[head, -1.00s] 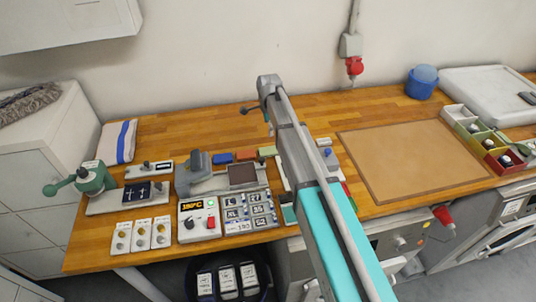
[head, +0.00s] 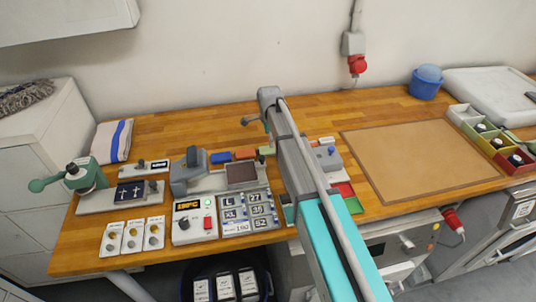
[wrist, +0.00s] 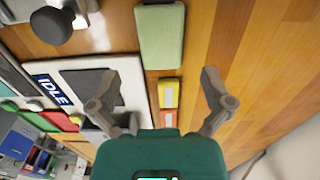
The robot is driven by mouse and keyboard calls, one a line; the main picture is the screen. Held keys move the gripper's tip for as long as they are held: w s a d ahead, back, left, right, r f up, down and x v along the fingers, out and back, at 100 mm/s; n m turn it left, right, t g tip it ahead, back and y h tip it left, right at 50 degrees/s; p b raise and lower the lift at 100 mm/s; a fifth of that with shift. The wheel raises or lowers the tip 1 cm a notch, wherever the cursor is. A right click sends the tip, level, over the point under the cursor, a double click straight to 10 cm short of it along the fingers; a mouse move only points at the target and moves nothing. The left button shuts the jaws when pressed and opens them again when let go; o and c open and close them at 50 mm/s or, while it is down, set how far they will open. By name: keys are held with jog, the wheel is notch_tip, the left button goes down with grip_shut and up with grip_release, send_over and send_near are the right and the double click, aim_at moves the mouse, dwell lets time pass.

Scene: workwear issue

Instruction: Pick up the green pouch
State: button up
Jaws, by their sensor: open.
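The green pouch (wrist: 160,36), pale green and flat with rounded corners, lies on the wooden worktop at the top middle of the wrist view. In the head view a small part of the green pouch (head: 266,151) shows beside my arm, at the right end of a row of coloured items. My gripper (wrist: 158,78) is open and empty, its two fingers spread. The pouch lies beyond the fingertips in the wrist view, apart from them. In the head view my arm hides much of the area around the gripper.
A yellow item (wrist: 168,93) and an orange one lie between the fingers in the wrist view. A white device marked IDLE (wrist: 55,90) is to the left. A blue item (head: 221,157) and a grey press (head: 190,172) stand nearby. Bare wood is right of the pouch in the wrist view.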

aim_at(269, 149)
jog(key=shift+f, duration=0.2)
dwell(0.3)
jog(key=shift+f+b, duration=2.45)
jog(key=shift+b, duration=0.15)
jog(key=c, duration=1.1)
jog(key=shift+o, duration=0.2)
jog(key=shift+r, duration=0.1)
notch_tip(269, 149, up, 3)
jog(key=p, duration=0.2)
jog(key=shift+f+p, duration=0.2)
jog(key=shift+p, duration=0.2)
jog(key=s+d+r+p, duration=0.4)
jog(key=d+r+p, duration=0.6)
jog(key=d, duration=0.3)
jog(key=shift+d, duration=0.15)
jog(key=shift+s+r, duration=0.1)
